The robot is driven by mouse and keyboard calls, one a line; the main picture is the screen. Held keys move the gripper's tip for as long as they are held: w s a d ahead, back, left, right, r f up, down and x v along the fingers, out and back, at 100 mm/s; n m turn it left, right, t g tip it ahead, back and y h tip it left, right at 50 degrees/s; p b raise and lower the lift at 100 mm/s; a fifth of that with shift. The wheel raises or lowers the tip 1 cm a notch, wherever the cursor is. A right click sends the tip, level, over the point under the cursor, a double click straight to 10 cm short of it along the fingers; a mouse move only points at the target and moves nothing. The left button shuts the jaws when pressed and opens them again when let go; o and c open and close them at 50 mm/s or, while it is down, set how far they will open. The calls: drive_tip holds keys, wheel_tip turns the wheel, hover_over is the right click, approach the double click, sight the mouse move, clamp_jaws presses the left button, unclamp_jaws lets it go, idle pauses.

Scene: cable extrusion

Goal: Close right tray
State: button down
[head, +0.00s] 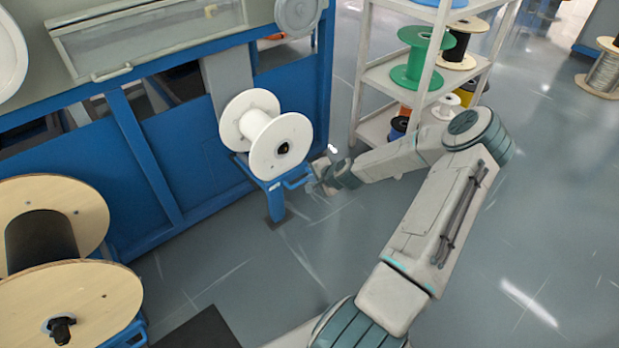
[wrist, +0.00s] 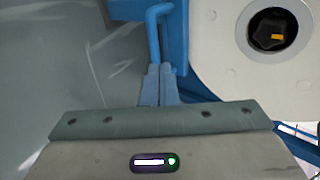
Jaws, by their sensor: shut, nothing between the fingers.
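The right tray appears to be the blue spool holder (head: 272,187) at the right end of the blue machine. It carries a white spool (head: 272,138), whose flange and dark hub also show at upper right in the wrist view (wrist: 225,65). A bent blue handle (head: 297,183) sticks out from the holder and shows at top centre in the wrist view (wrist: 154,35). My gripper (head: 322,178) is just right of the handle. In the wrist view its fingertips (wrist: 160,70) are together and empty, close to the handle's lower end. I cannot tell whether they touch.
A big wooden reel (head: 75,300) stands at lower left. The blue machine (head: 160,165) fills the left and back. A shelf (head: 425,80) with coloured spools stands behind my arm. The grey floor (head: 530,220) is clear at right.

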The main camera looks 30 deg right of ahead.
drive_tip(key=a+p+v, duration=0.1)
drive_tip(key=v, duration=0.4)
drive_tip(key=t+b, duration=0.3)
drive_tip(key=b, duration=0.4)
approach(283, 178)
drive_tip(key=f, duration=0.1)
drive_tip(key=w+f, duration=0.1)
drive_tip(key=f, duration=0.1)
drive_tip(key=shift+w+a+f+y, duration=0.2)
drive_tip(key=shift+w+f+y, duration=0.1)
drive_tip(key=shift+w, duration=0.1)
drive_tip(key=shift+w+a+r, duration=0.1)
drive_tip(key=shift+w, duration=0.5)
drive_tip(key=shift+w+a+r, duration=0.1)
drive_tip(key=shift+w, duration=0.5)
drive_tip(key=shift+w+a+r+b, duration=0.1)
drive_tip(key=shift+w+r+b, duration=0.05)
drive_tip(key=shift+w+b, duration=0.4)
drive_tip(key=shift+w, duration=0.15)
